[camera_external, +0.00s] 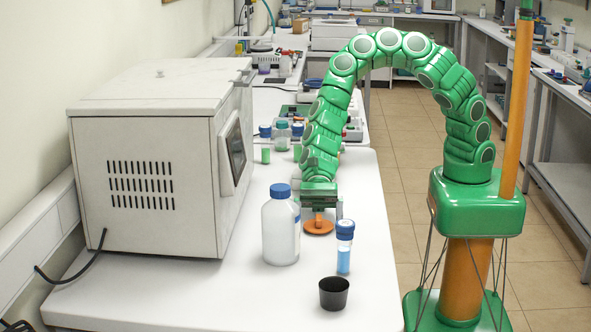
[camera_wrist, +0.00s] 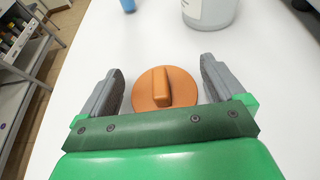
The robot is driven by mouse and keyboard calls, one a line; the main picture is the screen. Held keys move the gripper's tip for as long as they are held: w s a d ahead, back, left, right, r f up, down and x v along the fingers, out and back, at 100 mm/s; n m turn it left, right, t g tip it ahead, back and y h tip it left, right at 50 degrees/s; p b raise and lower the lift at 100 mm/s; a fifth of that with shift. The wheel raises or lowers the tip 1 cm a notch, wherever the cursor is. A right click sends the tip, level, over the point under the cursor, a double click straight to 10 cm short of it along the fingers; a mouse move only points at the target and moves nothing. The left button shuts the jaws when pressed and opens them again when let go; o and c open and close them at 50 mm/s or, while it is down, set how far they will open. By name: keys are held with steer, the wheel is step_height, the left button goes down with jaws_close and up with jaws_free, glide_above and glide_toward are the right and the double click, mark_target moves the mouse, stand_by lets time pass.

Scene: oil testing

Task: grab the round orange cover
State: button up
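The round orange cover (camera_external: 318,227) lies flat on the white table under my gripper in the external view. In the wrist view the orange cover (camera_wrist: 181,91) shows a raised bar-shaped handle across its top. My gripper (camera_wrist: 162,85) is open, with one grey finger on each side of the cover. Both fingers stand apart from the handle, with a gap on each side. In the external view my gripper (camera_external: 320,208) points down over the cover, and its fingers are partly hidden.
A white bottle with a blue cap (camera_external: 281,228) stands left of the cover. A blue-capped vial (camera_external: 344,250) and a black cup (camera_external: 334,293) stand nearer the camera. A large white machine (camera_external: 160,160) fills the table's left. The white table (camera_external: 375,240) is clear at the right.

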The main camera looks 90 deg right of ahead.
mark_target(319, 217)
steer(key=c, duration=0.8)
steer(key=shift+r, duration=0.1)
step_height(319, 217, up, 4)
steer(key=shift+s+d+f, duration=0.1)
steer(key=shift+f, duration=0.1)
steer(key=shift+s+d+r, duration=0.35)
steer(key=shift+r, duration=0.15)
steer(key=c, duration=0.9)
steer(key=s+r, duration=0.1)
steer(key=d+r, duration=0.1)
steer(key=s+d+r, duration=0.1)
steer(key=r, duration=0.1)
steer(key=shift+s+d+r, duration=0.1)
steer(key=shift+s+d, duration=0.05)
steer(key=shift+s, duration=0.2)
jaws_close()
steer(key=s+d+r, duration=0.4)
steer(key=s+d, duration=0.2)
steer(key=s, duration=0.1)
steer(key=shift+o, duration=0.3)
jaws_free()
